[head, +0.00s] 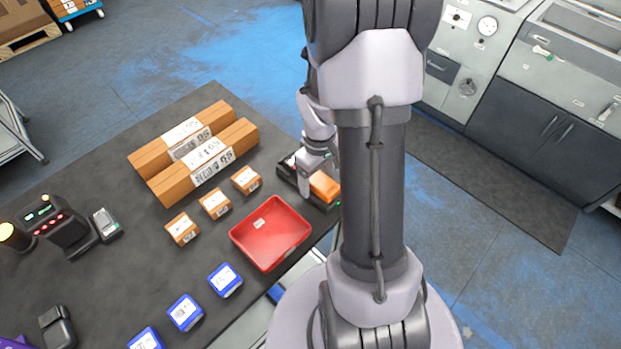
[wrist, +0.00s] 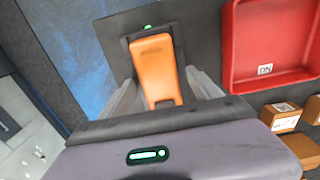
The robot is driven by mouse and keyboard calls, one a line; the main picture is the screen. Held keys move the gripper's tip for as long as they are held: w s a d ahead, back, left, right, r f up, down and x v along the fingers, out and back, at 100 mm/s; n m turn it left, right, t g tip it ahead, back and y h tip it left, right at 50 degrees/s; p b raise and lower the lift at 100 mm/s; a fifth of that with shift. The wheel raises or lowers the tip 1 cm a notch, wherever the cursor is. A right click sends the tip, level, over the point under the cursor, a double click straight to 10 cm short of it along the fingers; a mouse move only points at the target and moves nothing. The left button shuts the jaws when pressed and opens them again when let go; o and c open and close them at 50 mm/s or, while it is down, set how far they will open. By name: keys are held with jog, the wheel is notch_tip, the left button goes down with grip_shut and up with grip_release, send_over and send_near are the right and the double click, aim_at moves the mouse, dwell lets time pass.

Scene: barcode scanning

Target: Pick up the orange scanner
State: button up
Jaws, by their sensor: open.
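The orange scanner (head: 324,186) lies in a dark cradle (head: 287,174) at the right edge of the table. My gripper (head: 305,178) is low over the cradle, next to the scanner, with my arm covering part of the view. In the wrist view the orange scanner (wrist: 158,72) lies between the two pale fingers of my gripper (wrist: 160,98), which are apart. I see no clear contact between the fingers and the scanner. The near end of the scanner is partly hidden by my gripper body.
A red tray (head: 285,247) stands close to the cradle. Small brown boxes (head: 215,204), long brown cartons (head: 205,165) and blue boxes (head: 185,312) are on the table (head: 150,255). A dark device (head: 63,228) with lit buttons stands at the left. Grey machines (head: 535,70) stand beyond.

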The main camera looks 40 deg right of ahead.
jog(key=shift+r, duration=0.15)
grip_shut()
jog(key=shift+r, duration=0.1)
